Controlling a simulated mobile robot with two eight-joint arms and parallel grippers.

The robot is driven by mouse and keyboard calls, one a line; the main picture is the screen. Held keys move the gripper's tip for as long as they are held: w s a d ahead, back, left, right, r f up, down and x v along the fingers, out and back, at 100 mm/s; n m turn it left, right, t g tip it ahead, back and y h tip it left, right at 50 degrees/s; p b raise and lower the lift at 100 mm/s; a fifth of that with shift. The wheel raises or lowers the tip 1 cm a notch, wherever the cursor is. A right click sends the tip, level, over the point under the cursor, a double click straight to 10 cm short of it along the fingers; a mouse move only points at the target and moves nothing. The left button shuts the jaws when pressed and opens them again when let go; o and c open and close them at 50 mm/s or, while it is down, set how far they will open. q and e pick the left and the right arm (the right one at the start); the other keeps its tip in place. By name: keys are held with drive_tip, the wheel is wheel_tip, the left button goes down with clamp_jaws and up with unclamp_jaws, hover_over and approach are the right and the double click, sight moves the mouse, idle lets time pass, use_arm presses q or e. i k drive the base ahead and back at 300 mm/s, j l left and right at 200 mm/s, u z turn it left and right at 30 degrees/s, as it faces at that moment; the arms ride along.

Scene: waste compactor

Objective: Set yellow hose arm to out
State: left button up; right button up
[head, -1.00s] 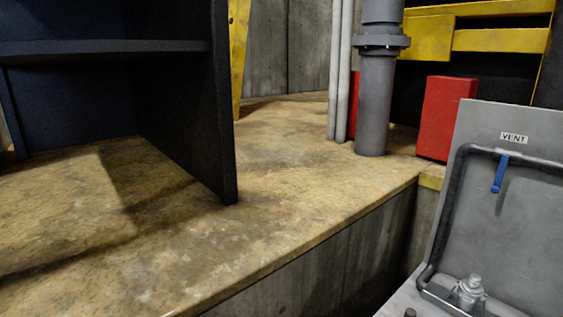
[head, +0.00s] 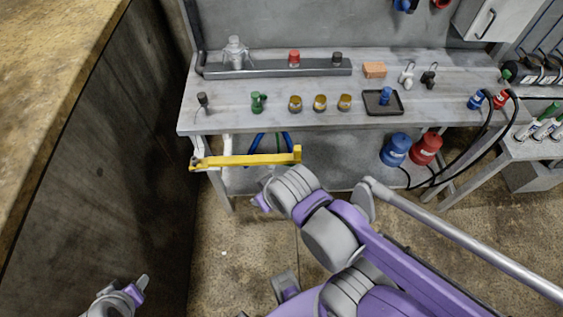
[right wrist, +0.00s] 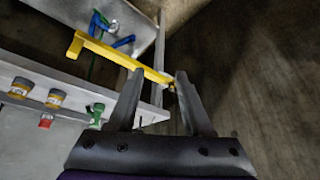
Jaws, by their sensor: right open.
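The yellow hose arm (head: 240,160) is a bar below the front left edge of the workbench (head: 300,120), lying roughly along that edge. Its left end is at the bench's left leg, and its right end has a short upturned block. My right gripper (head: 262,202) is below and in front of the bar in the head view. In the right wrist view my right gripper (right wrist: 158,75) is open, with the yellow hose arm (right wrist: 112,55) passing across near its fingertips; contact cannot be told. My left gripper (head: 140,289) is at the lower left, far from the bar; its jaw opening is unclear.
Blue and green hoses (head: 268,142) hang behind the bar. Blue (head: 396,150) and red (head: 427,148) canisters stand under the bench. Several caps and fittings lie on the bench top. Floor between wall and bench is clear.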

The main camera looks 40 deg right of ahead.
sight(259, 160)
drive_tip(key=z, duration=1.1)
